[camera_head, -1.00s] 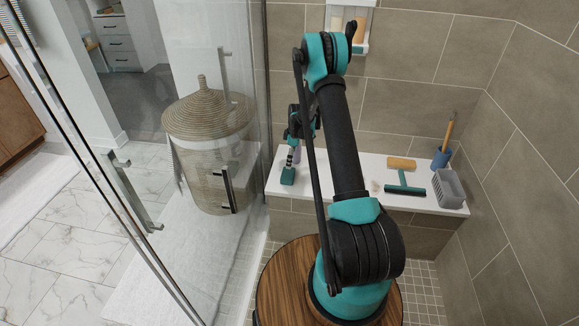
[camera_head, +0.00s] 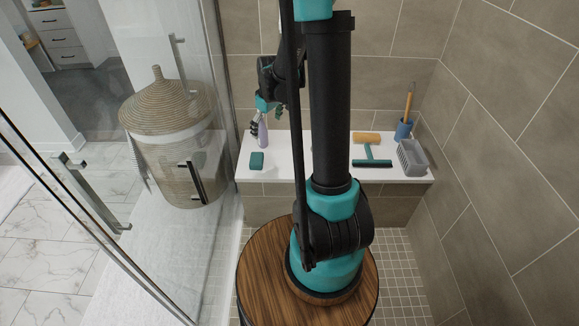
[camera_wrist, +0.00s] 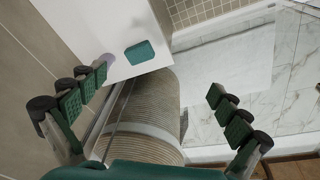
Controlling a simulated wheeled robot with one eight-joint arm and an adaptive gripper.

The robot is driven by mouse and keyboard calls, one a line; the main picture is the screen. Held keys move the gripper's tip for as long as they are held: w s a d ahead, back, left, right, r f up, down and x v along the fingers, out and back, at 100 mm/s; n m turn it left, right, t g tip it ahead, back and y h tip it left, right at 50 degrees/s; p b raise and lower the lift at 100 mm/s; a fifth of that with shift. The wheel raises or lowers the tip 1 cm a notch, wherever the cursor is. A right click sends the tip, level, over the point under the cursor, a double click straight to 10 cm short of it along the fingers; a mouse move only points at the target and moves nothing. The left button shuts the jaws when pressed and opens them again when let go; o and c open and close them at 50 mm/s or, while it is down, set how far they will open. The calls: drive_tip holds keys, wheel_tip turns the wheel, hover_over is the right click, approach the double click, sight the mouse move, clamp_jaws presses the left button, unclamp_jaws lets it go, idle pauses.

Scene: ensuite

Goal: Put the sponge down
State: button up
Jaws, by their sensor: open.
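The teal sponge (camera_head: 257,161) lies flat on the left end of the white bench top (camera_head: 310,160), close to its front edge. It also shows in the wrist view (camera_wrist: 140,53), at the upper middle, resting on the white surface with nothing touching it. My gripper (camera_head: 266,118) is above and behind the sponge, partly hidden by my own arm in the head view. In the wrist view my gripper (camera_wrist: 158,84) has its two fingers spread wide with nothing between them.
A purple bottle (camera_head: 262,132) stands behind the sponge, near my gripper. A squeegee (camera_head: 371,158), an orange-tan block (camera_head: 366,137), a grey basket (camera_head: 412,158) and a blue cup (camera_head: 403,130) are at the right. A glass panel and wicker basket (camera_head: 168,125) are left.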

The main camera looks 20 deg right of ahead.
drive_tip(key=s+d+r+m+t, duration=0.1)
drive_tip(key=s+m, duration=0.6)
drive_tip(key=s, duration=1.7)
drive_tip(key=shift+d+r+t+h, duration=0.15)
drive_tip(key=shift+r+t+h, duration=0.15)
drive_tip(key=shift+t, duration=0.1)
